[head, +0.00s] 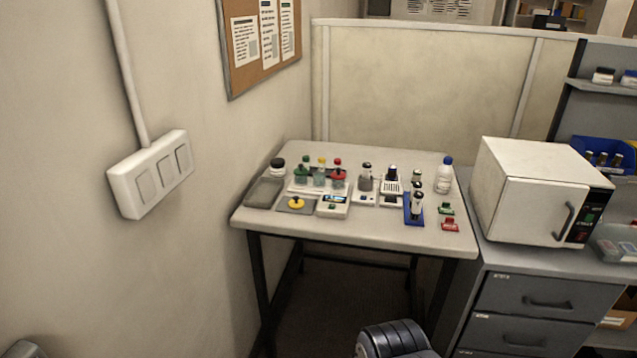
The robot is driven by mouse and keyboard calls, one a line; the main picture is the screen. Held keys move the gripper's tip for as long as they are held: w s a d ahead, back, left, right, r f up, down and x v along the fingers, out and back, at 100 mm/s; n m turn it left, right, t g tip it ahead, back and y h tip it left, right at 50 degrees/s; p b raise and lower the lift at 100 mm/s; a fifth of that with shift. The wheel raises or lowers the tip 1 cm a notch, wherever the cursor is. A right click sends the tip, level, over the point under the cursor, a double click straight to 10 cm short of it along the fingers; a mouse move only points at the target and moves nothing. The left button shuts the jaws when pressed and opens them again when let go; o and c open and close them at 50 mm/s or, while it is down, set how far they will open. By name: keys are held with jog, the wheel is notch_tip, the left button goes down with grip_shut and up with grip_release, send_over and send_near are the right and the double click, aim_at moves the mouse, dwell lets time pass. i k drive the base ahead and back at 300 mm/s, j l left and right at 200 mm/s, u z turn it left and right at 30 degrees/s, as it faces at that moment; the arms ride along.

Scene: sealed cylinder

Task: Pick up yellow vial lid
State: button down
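A yellow round lid (296,203) with a small dark top lies on a dark grey mat (283,207) at the front left of the white table (370,230). A vial with a small yellow top (321,161) stands farther back, between a green-topped vial (302,170) and a red-topped one (338,175). Which of the two yellow pieces is the vial lid is hard to tell at this size. A dark ribbed part of my arm shows at the bottom edge, well short of the table. My gripper's fingers are not visible.
A small device with a display (334,203) stands right of the yellow lid, and a grey tray (264,192) left of it. A blue rack (414,209) holds a bottle. The wall closes the left side; a white oven (530,190) stands on drawers at right.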

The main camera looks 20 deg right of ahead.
aim_at(296, 204)
jog(key=i+l+u, duration=0.1)
jog(key=i+u, duration=0.15)
jog(key=i, duration=1.4)
